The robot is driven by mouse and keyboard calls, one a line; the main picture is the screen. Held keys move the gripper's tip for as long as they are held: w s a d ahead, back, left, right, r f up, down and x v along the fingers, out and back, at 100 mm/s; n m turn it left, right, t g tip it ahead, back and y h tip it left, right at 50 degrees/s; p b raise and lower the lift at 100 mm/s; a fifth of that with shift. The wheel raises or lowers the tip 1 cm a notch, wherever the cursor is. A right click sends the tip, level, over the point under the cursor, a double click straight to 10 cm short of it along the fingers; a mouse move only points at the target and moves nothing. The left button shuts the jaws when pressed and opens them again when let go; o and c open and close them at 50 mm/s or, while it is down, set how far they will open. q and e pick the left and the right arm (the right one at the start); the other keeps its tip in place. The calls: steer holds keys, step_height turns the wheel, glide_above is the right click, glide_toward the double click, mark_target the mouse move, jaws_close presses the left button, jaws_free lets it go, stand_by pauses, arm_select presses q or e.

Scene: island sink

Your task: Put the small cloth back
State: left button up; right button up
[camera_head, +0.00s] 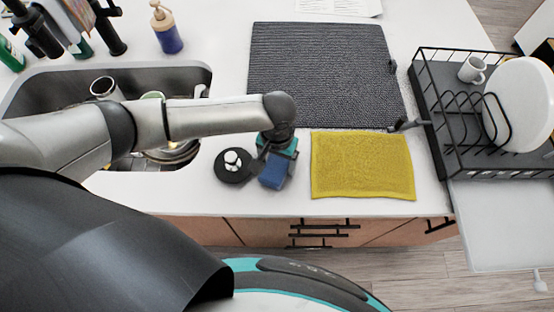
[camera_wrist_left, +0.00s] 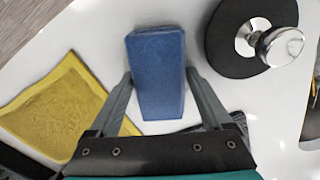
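A yellow cloth (camera_head: 362,165) lies flat on the white counter near its front edge. It also shows at the left of the left wrist view (camera_wrist_left: 55,100). My left gripper (camera_head: 276,158) is low over the counter, left of the cloth. In the left wrist view, its two fingers (camera_wrist_left: 158,75) are apart, one on each side of a blue block (camera_wrist_left: 157,65), with no clear gap. I cannot tell whether they grip it. The block (camera_head: 273,172) is beside the gripper in the head view. My right gripper is not in view.
A dark mat (camera_head: 320,75) lies behind the cloth. A black dish rack (camera_head: 440,110) with a mug and plate stands at right. A round black stopper (camera_head: 234,172) lies left of the block. A sink (camera_head: 190,75) and soap bottle (camera_head: 166,30) are at left.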

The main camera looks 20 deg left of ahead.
mark_target(277, 162)
arm_select(q)
steer(key=shift+o, duration=1.1)
steer(key=shift+r, duration=0.1)
step_height(277, 162, up, 12)
steer(key=p, duration=0.1)
